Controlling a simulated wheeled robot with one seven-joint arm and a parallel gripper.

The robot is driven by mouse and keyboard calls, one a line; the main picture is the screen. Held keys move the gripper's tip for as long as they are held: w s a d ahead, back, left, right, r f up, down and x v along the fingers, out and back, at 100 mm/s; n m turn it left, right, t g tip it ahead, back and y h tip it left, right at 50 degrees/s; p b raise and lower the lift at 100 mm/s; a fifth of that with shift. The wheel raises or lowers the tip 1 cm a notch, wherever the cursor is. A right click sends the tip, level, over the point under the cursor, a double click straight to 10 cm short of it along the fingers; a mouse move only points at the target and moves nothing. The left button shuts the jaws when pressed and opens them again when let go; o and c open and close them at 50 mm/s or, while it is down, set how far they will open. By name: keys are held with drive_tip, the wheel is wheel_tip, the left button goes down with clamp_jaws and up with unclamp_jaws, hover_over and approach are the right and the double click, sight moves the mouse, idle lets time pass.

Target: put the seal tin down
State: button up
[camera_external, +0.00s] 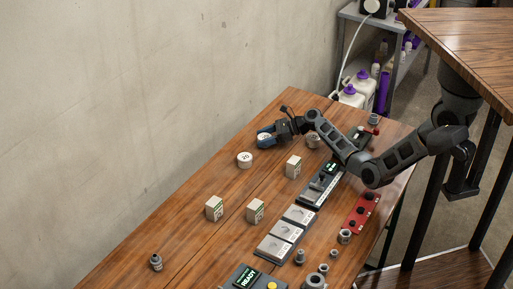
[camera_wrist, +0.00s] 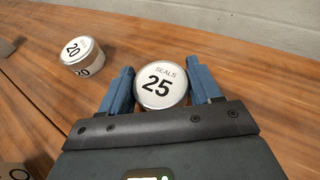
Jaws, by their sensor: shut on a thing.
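My gripper (camera_wrist: 160,92) is shut on a round white tin labelled "SEALS 25" (camera_wrist: 158,86), one blue finger on each side. In the external view my gripper (camera_external: 267,139) is near the table's wall side, and the tin (camera_external: 263,136) shows only partly between the fingers. The tin's lid faces up toward the wrist camera. I cannot tell whether its base touches the wooden table (camera_external: 185,240). A second white tin labelled "20" (camera_wrist: 80,54) stands apart on the table; it also shows in the external view (camera_external: 245,160).
Small boxes (camera_external: 294,167) (camera_external: 214,208) (camera_external: 255,211) stand mid-table. Grey trays (camera_external: 272,248), a red strip (camera_external: 361,211) and metal fittings (camera_external: 345,237) line the right side.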

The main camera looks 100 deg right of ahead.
drive_tip(key=o, duration=1.1)
drive_tip(key=shift+c, duration=0.2)
drive_tip(key=shift+r, duration=0.1)
drive_tip(key=p+v, duration=0.1)
drive_tip(key=v, duration=1.1)
drive_tip(key=shift+r, duration=0.1)
